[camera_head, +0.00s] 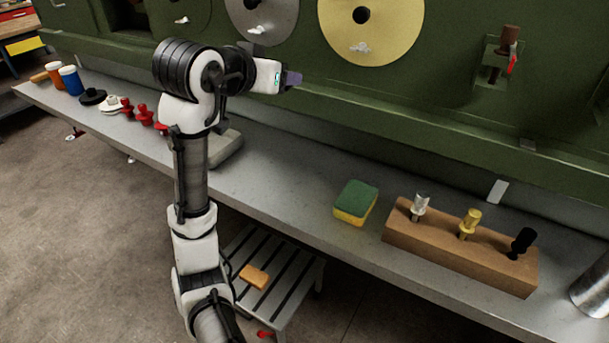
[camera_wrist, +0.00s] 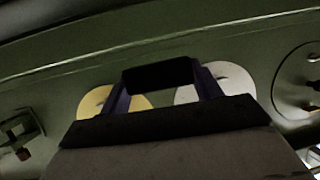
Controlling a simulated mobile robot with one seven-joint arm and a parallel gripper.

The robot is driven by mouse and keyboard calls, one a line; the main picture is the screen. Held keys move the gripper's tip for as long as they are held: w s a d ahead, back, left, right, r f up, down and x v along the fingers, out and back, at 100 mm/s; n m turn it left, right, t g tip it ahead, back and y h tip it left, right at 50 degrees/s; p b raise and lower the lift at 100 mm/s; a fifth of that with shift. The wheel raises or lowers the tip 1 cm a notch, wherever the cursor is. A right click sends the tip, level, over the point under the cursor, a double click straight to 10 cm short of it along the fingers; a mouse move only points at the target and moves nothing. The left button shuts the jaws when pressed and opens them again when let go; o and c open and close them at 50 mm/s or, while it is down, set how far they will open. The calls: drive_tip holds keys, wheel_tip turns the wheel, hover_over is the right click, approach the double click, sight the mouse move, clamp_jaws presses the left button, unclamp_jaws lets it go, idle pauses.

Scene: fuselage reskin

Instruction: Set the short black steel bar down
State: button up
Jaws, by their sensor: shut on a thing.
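My gripper (camera_head: 292,78) is raised above the grey bench, in front of the green fuselage wall, and points right in the head view. In the wrist view my gripper (camera_wrist: 160,82) has its two purple fingers on either end of the short black steel bar (camera_wrist: 158,73), held between the fingertips. The bar lies crosswise and clear of any surface that I can see. In the head view I cannot make out the bar at the fingertips.
The grey bench (camera_head: 285,205) has free room left of a green-and-yellow sponge (camera_head: 356,203). A wooden block (camera_head: 455,257) with silver, gold and black plugs stands to the right. Red knobs (camera_head: 144,115) and cups (camera_head: 71,80) are at left. A yellow disc (camera_head: 385,35) is on the wall.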

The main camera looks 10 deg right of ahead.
sight(293, 178)
drive_tip(key=s+d+m+h, duration=0.1)
drive_tip(key=s+d, duration=0.2)
drive_tip(key=shift+g, duration=0.3)
wheel_tip(293, 178, down, 19)
drive_tip(key=shift+s+a+p, duration=0.1)
drive_tip(key=shift+p, duration=0.6)
drive_tip(key=shift+f, duration=0.2)
drive_tip(key=o, duration=1.4)
drive_tip(key=shift+r, duration=0.1)
